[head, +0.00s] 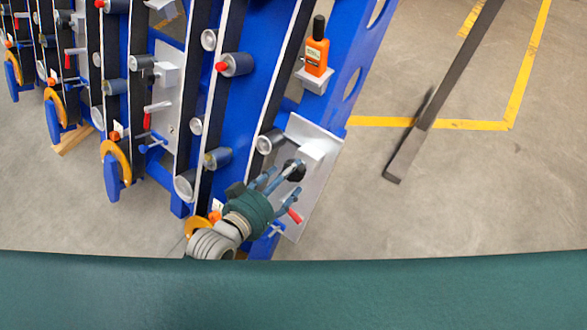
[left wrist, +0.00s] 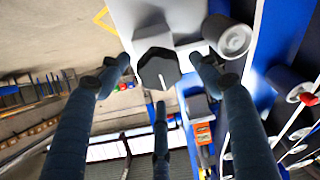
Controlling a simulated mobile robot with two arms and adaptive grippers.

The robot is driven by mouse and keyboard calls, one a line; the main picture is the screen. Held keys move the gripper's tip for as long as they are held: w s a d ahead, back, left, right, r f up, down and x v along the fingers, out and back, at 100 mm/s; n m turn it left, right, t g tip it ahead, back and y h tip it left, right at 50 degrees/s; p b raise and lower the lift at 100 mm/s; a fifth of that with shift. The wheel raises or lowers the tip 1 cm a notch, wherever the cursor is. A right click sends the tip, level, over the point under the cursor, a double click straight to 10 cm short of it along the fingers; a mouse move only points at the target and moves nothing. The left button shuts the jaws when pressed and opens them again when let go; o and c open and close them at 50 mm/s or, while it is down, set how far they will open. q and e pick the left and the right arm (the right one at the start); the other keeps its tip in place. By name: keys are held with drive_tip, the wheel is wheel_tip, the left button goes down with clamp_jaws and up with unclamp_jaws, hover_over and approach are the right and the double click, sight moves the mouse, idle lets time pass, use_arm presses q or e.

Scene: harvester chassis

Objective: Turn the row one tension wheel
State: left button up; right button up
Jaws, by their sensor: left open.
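The tension wheel is a black faceted knob with a white mark (left wrist: 158,70), on a light grey housing on a white plate of the blue chassis. In the head view the wheel (head: 295,169) is partly hidden by my left gripper (head: 284,178). The gripper's fingers are open. In the left wrist view the left gripper (left wrist: 160,75) has two fingertips on either side of the wheel and a third finger below it. Gaps show beside the wheel; I cannot tell if any finger touches it. My right gripper is not in view.
A red-handled lever (head: 294,215) sits just below the gripper. Rollers and black belts run along the blue chassis (head: 345,60). A dark beam (head: 412,150) lies right, over open floor.

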use_arm(q)
drive_tip(key=shift+x, duration=1.9)
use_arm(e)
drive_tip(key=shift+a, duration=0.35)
use_arm(q)
drive_tip(key=c, duration=1.1)
drive_tip(key=shift+c, duration=0.3)
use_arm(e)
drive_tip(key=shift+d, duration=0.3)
use_arm(q)
drive_tip(key=shift+r+m, duration=0.1)
drive_tip(key=shift+m, duration=0.2)
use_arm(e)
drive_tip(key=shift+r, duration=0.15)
